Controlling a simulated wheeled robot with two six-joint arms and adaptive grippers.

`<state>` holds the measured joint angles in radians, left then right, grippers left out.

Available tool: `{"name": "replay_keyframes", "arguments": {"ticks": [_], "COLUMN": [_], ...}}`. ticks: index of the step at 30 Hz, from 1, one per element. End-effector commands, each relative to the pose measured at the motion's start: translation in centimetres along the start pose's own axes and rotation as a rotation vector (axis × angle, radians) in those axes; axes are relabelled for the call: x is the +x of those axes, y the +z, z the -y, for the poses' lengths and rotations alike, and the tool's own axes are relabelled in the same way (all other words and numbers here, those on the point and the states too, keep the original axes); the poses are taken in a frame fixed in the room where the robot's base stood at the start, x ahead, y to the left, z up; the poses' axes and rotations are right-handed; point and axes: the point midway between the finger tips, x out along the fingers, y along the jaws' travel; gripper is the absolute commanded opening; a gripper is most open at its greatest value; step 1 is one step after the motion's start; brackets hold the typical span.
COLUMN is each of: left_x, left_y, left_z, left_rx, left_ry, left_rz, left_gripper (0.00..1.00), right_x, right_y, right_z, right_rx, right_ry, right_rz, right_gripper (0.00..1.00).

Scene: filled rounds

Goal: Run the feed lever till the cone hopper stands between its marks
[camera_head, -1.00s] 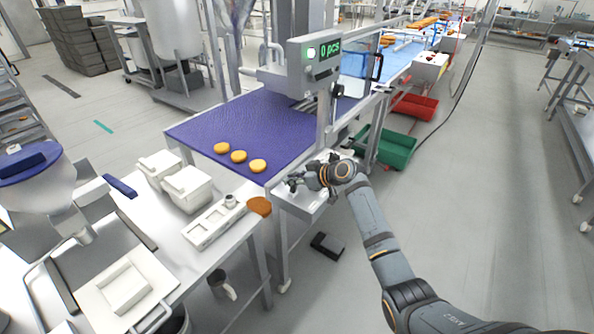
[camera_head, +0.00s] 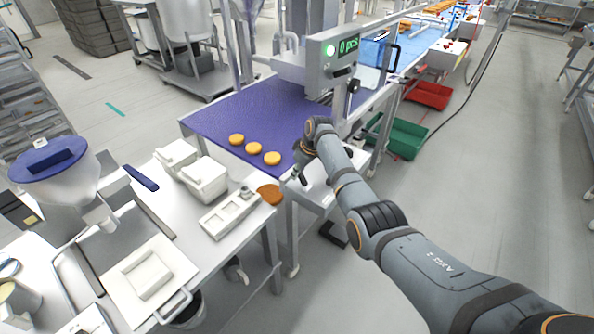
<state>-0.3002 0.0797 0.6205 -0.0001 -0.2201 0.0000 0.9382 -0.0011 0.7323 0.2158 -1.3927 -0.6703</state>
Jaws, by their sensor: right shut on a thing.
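My right gripper (camera_head: 304,158) is at the white control box (camera_head: 316,190) by the near end of the purple belt. It is shut on what looks like the feed lever (camera_head: 301,178); its dark end shows just below the fingers, and my wrist hides the rest. A clear cone hopper (camera_head: 240,28) stands behind the belt, cut off by the top edge. I cannot make out its marks or its level. My left gripper is not in view.
A steel table at left holds a blue-lidded funnel (camera_head: 52,165) and white tubs (camera_head: 203,178). Green (camera_head: 398,137) and red (camera_head: 430,93) crates stand on the floor at right.

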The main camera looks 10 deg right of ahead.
Motion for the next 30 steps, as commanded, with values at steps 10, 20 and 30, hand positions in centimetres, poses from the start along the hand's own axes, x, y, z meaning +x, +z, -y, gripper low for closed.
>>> {"name": "replay_keyframes", "arguments": {"ticks": [10, 20, 30], "left_x": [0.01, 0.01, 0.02], "left_y": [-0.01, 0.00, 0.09], "left_z": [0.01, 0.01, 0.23], "left_rx": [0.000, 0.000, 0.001], "left_ry": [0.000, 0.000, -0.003], "left_rz": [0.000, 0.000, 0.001], "left_gripper": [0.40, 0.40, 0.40], "right_x": [0.08, 0.08, -0.03], "right_y": [0.05, 0.06, 0.04], "right_z": [0.04, 0.03, 0.00], "right_rx": [0.000, 0.000, 0.000], "right_ry": [-0.001, 0.000, 0.000], "right_rz": [0.019, 0.018, 0.017], "right_gripper": [0.00, 0.34, 0.40]}}
